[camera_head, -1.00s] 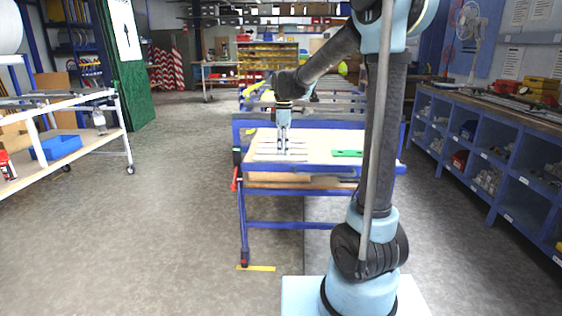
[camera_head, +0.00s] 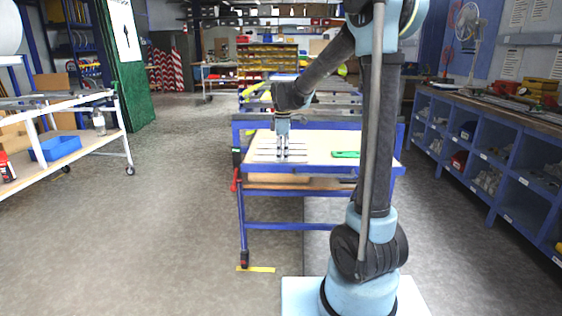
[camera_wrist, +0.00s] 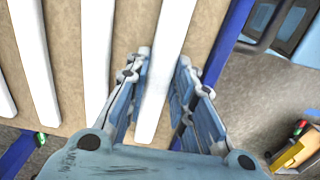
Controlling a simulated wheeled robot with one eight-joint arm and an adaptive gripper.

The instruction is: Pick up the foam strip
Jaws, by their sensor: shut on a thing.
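Several long white foam strips lie side by side on the wooden top of a blue-framed workbench (camera_head: 330,142). In the wrist view they run lengthwise, and one foam strip (camera_wrist: 161,70) passes between the fingers of my gripper (camera_wrist: 166,66). My gripper is shut on this strip, with a finger along each side. In the head view my gripper (camera_head: 282,156) points straight down at the left part of the bench top. Another white strip (camera_wrist: 97,45) lies just left of it in the wrist view. I cannot tell whether the held strip is clear of the wood.
A green object (camera_head: 346,154) lies right of my gripper on the bench top. A white cart with a blue bin (camera_head: 56,147) stands at the left. Blue shelving (camera_head: 500,165) lines the right. The floor left of the bench is clear.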

